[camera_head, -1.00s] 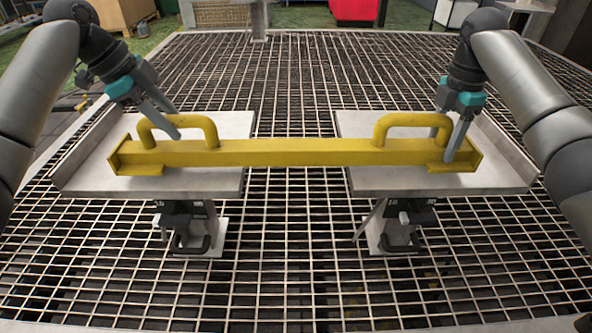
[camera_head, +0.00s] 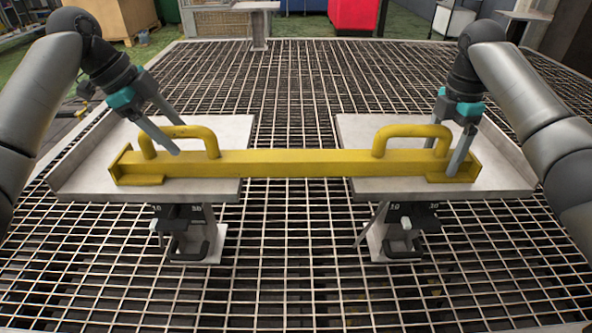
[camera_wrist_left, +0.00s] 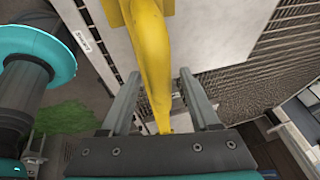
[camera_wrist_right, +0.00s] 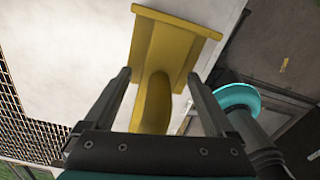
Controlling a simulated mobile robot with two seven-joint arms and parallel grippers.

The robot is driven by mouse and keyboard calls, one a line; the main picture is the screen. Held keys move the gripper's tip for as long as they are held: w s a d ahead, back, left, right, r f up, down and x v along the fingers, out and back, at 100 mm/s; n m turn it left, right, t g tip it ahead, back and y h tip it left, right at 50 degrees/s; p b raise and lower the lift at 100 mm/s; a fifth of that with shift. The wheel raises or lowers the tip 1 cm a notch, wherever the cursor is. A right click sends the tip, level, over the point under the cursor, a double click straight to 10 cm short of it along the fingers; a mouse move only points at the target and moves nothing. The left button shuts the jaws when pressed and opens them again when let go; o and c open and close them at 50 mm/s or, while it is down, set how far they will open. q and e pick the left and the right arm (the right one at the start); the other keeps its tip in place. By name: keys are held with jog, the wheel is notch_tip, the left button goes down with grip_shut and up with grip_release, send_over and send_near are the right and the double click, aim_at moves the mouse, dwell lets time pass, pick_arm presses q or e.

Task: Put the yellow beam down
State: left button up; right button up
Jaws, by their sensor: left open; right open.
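The yellow beam (camera_head: 295,163) lies level across two grey plates, the left plate (camera_head: 222,131) and the right plate (camera_head: 352,130). It has a loop handle near each end. My left gripper (camera_head: 178,138) is open at the left handle (camera_head: 205,136); in the left wrist view the handle (camera_wrist_left: 152,55) runs between the spread fingers. My right gripper (camera_head: 455,158) is open at the right handle (camera_head: 412,131); in the right wrist view the handle (camera_wrist_right: 153,100) lies between its spread fingers. Whether any finger touches a handle is unclear.
Each plate stands on a post with a clamp-like base, left (camera_head: 190,242) and right (camera_head: 398,238), over a metal grating (camera_head: 290,230). A small grey stand (camera_head: 258,28) and a red bin (camera_head: 353,14) are at the back. The grating between the plates is clear.

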jog(key=shift+r, duration=0.2)
pick_arm(q)
jog(key=v, duration=1.2)
pick_arm(e)
notch_tip(320, 180, up, 12)
jog(key=shift+f, duration=0.2)
